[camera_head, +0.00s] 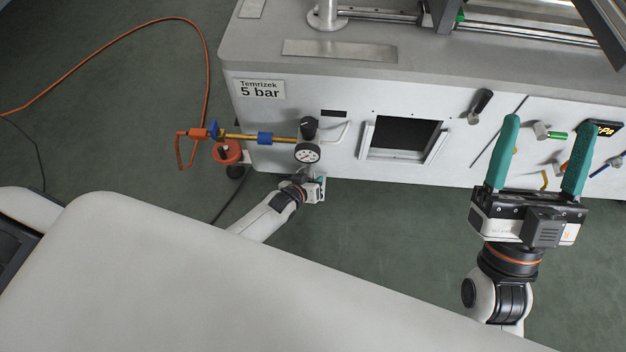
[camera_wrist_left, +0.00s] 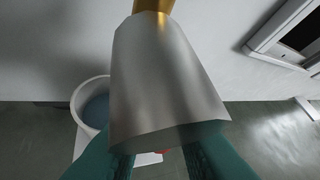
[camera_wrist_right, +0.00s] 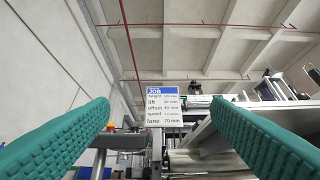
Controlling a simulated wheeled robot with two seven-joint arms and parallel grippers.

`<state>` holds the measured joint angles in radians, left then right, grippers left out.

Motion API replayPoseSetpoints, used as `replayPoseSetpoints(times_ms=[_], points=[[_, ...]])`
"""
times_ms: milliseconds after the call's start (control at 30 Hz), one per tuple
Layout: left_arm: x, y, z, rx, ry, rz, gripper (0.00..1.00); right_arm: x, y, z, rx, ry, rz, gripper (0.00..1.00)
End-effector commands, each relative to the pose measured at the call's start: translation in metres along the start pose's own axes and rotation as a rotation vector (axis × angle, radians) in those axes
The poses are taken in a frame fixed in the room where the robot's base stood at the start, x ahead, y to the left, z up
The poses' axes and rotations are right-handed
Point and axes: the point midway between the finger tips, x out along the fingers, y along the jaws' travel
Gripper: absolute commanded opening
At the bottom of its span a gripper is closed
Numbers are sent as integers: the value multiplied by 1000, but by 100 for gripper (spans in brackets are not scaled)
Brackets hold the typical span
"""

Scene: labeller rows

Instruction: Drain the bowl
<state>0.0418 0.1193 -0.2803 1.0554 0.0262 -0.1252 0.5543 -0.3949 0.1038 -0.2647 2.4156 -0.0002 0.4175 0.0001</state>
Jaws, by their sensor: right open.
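The regulator on the machine front has a black knob (camera_head: 309,126) and a round gauge (camera_head: 308,152). My left gripper (camera_head: 318,184) is low beneath the gauge, its fingers mostly hidden in the head view. In the left wrist view a large grey metal bowl (camera_wrist_left: 165,85) hangs from a brass fitting (camera_wrist_left: 153,6). The teal fingers (camera_wrist_left: 160,160) reach past its lower end, their tips hidden behind it; I cannot tell what they touch. A small red part (camera_wrist_left: 165,151) shows below the bowl. My right gripper (camera_head: 541,150) is open and empty, apart from the machine.
A blue fitting (camera_head: 265,138) and an orange hose (camera_head: 207,60) lie left of the regulator. A framed opening (camera_head: 404,134) is to its right. A white round container (camera_wrist_left: 93,103) with bluish contents shows beside the bowl. The right wrist view shows a job sign (camera_wrist_right: 162,106).

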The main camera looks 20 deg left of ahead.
Motion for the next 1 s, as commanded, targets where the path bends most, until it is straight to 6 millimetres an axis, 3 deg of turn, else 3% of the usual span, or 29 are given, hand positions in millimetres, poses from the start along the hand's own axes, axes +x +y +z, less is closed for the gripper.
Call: replayPoseSetpoints(times_ms=[100, 467, 767, 1000], points=[[0, 0, 0, 0, 0, 0, 39, 0, 0, 0, 0, -1, 0, 72], [-2, 0, 0, 0, 0, 0, 39, 1, 0, -1, 0, 11, 0, 72], [-26, 0, 1, -1, 1, 0, 39, -3, -6, -44, -14, 316, -12, 72], [-49, 0, 1, -1, 1, 1, 39, -25, -14, -83, -26, 619, -28, 72]])
